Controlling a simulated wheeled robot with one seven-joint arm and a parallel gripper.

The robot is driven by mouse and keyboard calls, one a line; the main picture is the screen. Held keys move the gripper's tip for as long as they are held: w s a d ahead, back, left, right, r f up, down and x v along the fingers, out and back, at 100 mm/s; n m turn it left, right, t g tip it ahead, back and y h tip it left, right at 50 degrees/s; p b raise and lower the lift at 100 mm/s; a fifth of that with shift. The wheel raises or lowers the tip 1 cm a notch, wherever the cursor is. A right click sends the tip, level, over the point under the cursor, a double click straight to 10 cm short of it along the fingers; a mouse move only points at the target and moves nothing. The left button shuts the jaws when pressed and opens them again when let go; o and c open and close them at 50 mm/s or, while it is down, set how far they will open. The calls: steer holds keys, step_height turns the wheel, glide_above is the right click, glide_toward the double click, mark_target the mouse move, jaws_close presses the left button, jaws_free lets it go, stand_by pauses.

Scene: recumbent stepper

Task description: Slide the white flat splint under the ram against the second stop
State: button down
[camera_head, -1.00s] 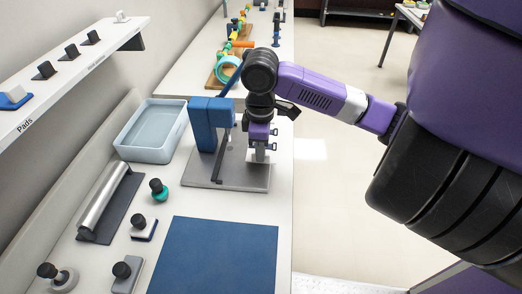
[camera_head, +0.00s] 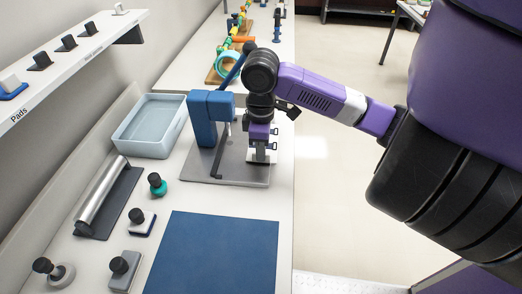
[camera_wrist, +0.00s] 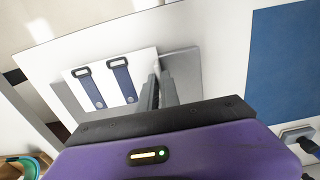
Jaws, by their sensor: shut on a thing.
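The white flat splint (camera_wrist: 123,66) carries two blue straps with dark buckles in the wrist view. In the head view a small white part of it (camera_head: 268,157) shows beneath my gripper (camera_head: 261,153). My gripper (camera_wrist: 161,70) is shut on the splint at its edge, just above the grey base plate (camera_head: 238,171). The blue press (camera_head: 205,118) with its lever stands on the plate, left of my gripper. The ram's lower end and the stops cannot be made out clearly. I cannot tell whether the splint touches a stop.
A grey-blue tub (camera_head: 150,127) stands left of the press. A silver roller (camera_head: 103,192) and several black-knobbed tools lie nearer. A blue mat (camera_head: 214,252) lies in front of the plate. The table's right edge is close to my gripper.

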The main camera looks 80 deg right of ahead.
steer(key=shift+w+a+f+p, duration=0.15)
steer(key=shift+w+p, duration=0.15)
steer(key=shift+w, duration=1.35)
steer(key=shift+w+a+p, duration=0.15)
steer(key=shift+w+p, duration=0.15)
steer(key=shift+w, duration=1.3)
